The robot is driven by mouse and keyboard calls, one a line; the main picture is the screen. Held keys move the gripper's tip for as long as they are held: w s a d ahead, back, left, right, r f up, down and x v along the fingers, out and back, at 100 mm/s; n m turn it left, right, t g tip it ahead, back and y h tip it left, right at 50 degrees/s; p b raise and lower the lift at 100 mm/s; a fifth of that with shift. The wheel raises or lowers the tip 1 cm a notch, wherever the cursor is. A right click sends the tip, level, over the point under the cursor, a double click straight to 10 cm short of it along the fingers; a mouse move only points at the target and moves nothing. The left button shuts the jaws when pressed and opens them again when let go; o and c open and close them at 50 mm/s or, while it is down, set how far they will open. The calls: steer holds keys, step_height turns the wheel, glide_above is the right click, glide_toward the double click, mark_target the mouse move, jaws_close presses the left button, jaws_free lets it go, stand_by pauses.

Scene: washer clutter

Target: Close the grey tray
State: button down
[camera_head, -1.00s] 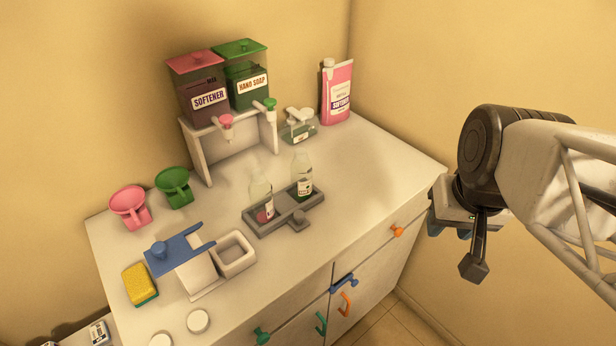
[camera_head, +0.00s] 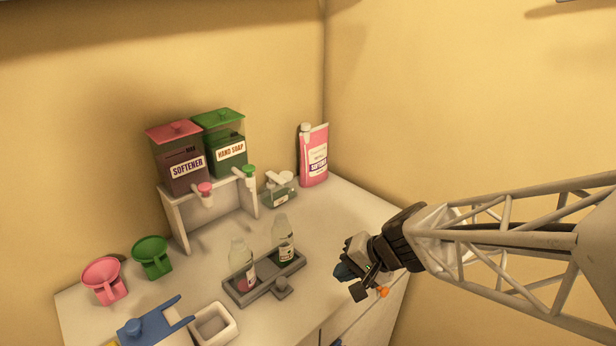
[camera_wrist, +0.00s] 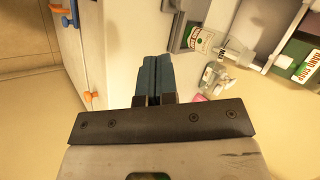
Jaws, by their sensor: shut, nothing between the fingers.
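The dark grey tray (camera_head: 262,292) lies on the white counter, with a short knob (camera_head: 282,287) on its front side. Two clear bottles stand in it: one with pink contents (camera_head: 241,262) on the left and one with green contents (camera_head: 284,240) on the right. Part of the tray (camera_wrist: 178,36) also shows at the top of the wrist view. My gripper (camera_head: 345,272) is to the right of the tray, near the counter's right side, apart from it. In the wrist view its blue fingers (camera_wrist: 154,75) are together with nothing between them.
Softener (camera_head: 180,165) and hand soap (camera_head: 228,150) dispensers stand on a white rack behind. A pump bottle (camera_head: 279,190) and pink softener pouch (camera_head: 314,158) are at the back right. A blue lever piece (camera_head: 150,325) and pale open box (camera_head: 214,326) sit front left. An orange knob (camera_head: 382,292) is beneath my gripper.

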mark_target(263, 259)
steer(key=shift+w+a+f, duration=0.1)
steer(key=shift+w+f, duration=0.05)
steer(key=shift+a+f, duration=0.1)
stand_by(0.3)
steer(key=x, duration=0.9)
steer(key=shift+a+f, duration=0.1)
steer(key=shift+a, duration=0.1)
steer(key=shift+w+a+f, duration=0.15)
steer(key=shift+a+f, duration=0.05)
steer(key=shift+a, duration=0.1)
steer(key=shift+w+a+f, duration=0.1)
steer(key=shift+w+a, duration=0.2)
steer(key=shift+a, duration=0.5)
steer(key=shift+w+a+f, duration=0.1)
steer(key=shift+w+a, duration=0.15)
steer(key=shift+a, duration=0.6)
steer(key=w+a, duration=0.9)
